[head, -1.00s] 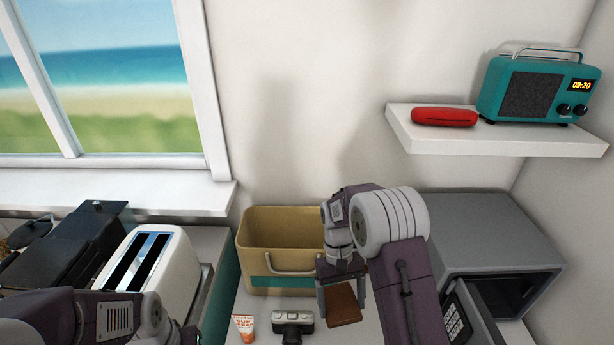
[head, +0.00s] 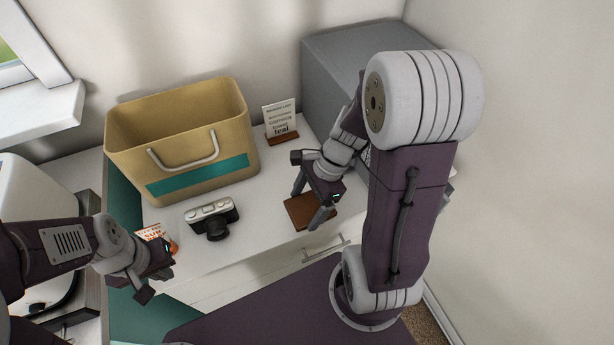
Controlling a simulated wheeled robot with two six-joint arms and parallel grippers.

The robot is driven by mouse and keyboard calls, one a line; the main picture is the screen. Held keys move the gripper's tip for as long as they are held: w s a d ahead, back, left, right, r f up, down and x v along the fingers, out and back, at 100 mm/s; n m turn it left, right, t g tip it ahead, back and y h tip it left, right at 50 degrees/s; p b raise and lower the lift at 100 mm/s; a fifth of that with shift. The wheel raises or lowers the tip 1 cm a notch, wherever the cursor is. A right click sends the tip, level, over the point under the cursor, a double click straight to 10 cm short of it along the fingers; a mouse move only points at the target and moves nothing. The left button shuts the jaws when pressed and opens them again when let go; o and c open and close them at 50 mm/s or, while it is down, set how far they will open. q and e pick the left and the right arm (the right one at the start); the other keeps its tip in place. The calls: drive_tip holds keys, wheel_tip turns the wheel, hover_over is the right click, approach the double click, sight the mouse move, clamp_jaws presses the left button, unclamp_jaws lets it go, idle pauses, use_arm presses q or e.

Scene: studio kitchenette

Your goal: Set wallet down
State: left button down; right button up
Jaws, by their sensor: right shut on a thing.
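The brown wallet (head: 300,214) is flat on or just above the white counter near its front edge, right of the camera; I cannot tell whether it touches the counter. My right gripper (head: 310,207) is shut on the wallet, one finger on each side, and hides part of it. My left gripper (head: 158,281) hangs at the lower left, in front of the counter and apart from the wallet. The gap between its fingers is not clear.
A tan bin with a teal stripe (head: 190,130) stands at the back left. The camera (head: 213,217) and an orange-and-white tube (head: 152,233) are near the front. A small sign (head: 281,120) stands beside the grey safe (head: 345,60).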

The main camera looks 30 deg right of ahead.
drive_tip(key=shift+w+d+f, duration=0.2)
drive_tip(key=shift+d+f, duration=0.05)
drive_tip(key=shift+f, duration=0.1)
drive_tip(key=shift+w+r, duration=0.1)
drive_tip(key=shift+w, duration=0.05)
drive_tip(key=p, duration=0.2)
hover_over(280, 172)
drive_tip(key=s, duration=0.1)
drive_tip(key=f, duration=0.2)
drive_tip(key=d+f, duration=0.1)
drive_tip(key=shift+w, duration=0.4)
drive_tip(key=shift+f, duration=1.9)
drive_tip(key=shift+w+f, duration=0.2)
drive_tip(key=shift+w, duration=0.05)
use_arm(q)
drive_tip(key=shift+a+r, duration=0.15)
drive_tip(key=shift+r, duration=0.2)
drive_tip(key=shift+s, duration=0.1)
use_arm(e)
drive_tip(key=shift+s+f, duration=0.2)
drive_tip(key=shift+f, duration=0.1)
